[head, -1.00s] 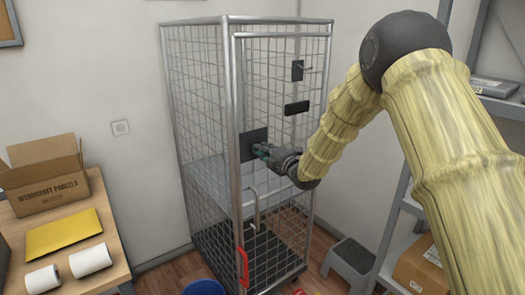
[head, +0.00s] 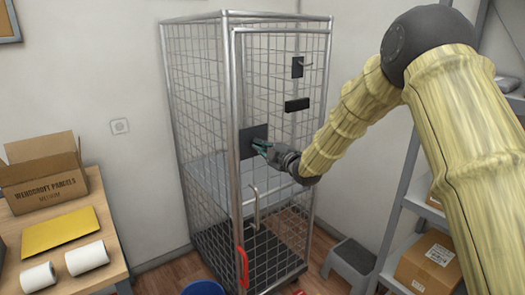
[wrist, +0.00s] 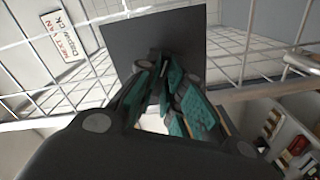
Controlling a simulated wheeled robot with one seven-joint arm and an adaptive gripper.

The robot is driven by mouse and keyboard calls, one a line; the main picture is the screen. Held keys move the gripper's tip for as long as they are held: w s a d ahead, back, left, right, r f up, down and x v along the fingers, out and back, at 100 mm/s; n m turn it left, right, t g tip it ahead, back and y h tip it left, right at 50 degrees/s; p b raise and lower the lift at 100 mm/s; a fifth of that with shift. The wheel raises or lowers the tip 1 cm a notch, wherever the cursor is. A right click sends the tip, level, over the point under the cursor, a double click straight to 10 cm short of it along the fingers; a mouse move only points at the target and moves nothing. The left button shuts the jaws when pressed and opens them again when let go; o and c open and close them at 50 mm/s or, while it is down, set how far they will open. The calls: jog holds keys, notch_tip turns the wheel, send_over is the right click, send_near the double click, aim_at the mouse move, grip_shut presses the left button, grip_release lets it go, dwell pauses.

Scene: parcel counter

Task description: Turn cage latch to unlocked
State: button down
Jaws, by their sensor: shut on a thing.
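The wire cage (head: 234,110) stands in the corner with its door shut. The latch's dark square plate (head: 248,133) sits on the left part of the door, at about mid height. My gripper (head: 262,149) reaches it from the right, its fingers in front of the plate. In the wrist view the plate (wrist: 125,35) is at the top, and the green-padded fingers (wrist: 163,72) close together on the latch. The latch's turning part is mostly hidden between the fingers, so I cannot tell its angle.
A small dark bar (head: 297,105) and a dark plate (head: 297,67) are higher on the door. A red handle (head: 242,267) is low at the front. A grey step stool (head: 350,265) stands right of the cage. A table (head: 113,262) with a carton (head: 50,195) is at left.

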jog(key=m+b, duration=0.1)
jog(key=m, duration=0.4)
jog(key=shift+m, duration=0.3)
jog(key=m, duration=0.6)
dwell(0.4)
jog(key=c, duration=1.5)
grip_release()
jog(key=shift+c, duration=0.2)
jog(key=v, duration=1.2)
